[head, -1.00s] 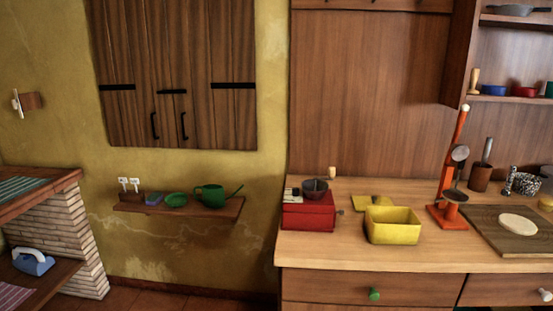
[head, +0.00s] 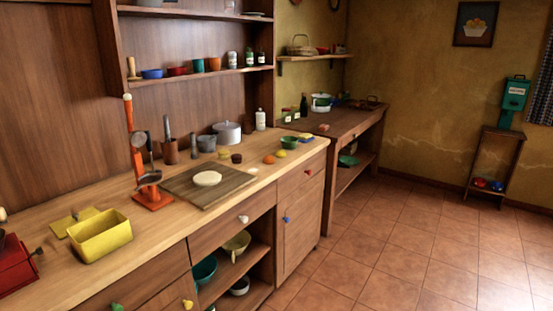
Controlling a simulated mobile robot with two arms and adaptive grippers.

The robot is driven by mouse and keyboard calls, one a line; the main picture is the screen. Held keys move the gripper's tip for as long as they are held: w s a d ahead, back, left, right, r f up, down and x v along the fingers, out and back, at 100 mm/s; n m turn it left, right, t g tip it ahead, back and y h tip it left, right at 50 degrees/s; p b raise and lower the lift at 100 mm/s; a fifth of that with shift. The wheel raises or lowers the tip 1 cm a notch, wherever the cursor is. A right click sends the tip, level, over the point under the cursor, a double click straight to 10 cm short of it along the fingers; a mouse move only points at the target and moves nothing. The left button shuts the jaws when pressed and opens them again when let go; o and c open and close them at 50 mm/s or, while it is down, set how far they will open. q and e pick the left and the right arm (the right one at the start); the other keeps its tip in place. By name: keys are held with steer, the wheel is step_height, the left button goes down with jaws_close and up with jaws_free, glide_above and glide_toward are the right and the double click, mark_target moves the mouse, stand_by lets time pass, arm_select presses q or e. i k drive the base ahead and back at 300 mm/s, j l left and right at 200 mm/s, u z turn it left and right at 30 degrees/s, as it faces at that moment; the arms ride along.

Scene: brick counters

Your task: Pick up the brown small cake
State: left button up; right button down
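A small dark brown round item (head: 237,158), which looks like the brown small cake, sits on the wooden counter (head: 150,225). It is behind the cutting board (head: 190,190), beside a small yellowish round item (head: 222,154). It is too small in view to be sure what it is. Neither of my grippers shows in the head view.
Pale dough (head: 207,178) lies on the board. An orange fruit (head: 269,159), a lidded pot (head: 227,132) and a green bowl (head: 290,142) stand nearby. The tiled floor (head: 410,240) at right is clear.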

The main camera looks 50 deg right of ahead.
mark_target(237, 158)
steer(key=z, duration=1.3)
steer(key=i+l, duration=0.1)
steer(key=i+j+u, duration=0.05)
